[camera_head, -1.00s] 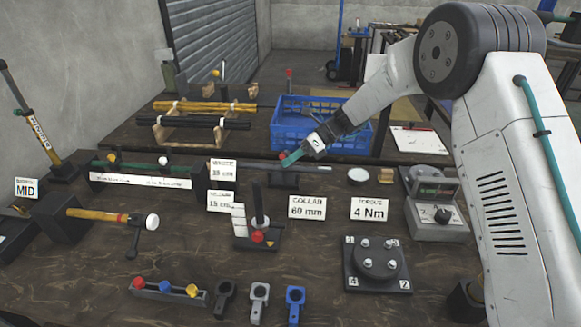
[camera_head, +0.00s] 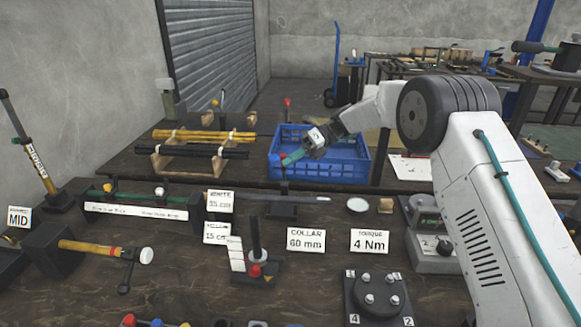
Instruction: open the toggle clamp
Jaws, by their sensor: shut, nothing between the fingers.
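I cannot tell for sure which thing is the toggle clamp. A fixture with an upright black handle or post (camera_head: 255,235), a red knob and a white stepped piece stands on the mid bench. Another device with a dark lever (camera_head: 540,47) sits on a bench at the far upper right, partly cut off by the frame.
The blue crate (camera_head: 320,170) stands at the back of the bench. A side bench (camera_head: 550,180) holds small parts at right.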

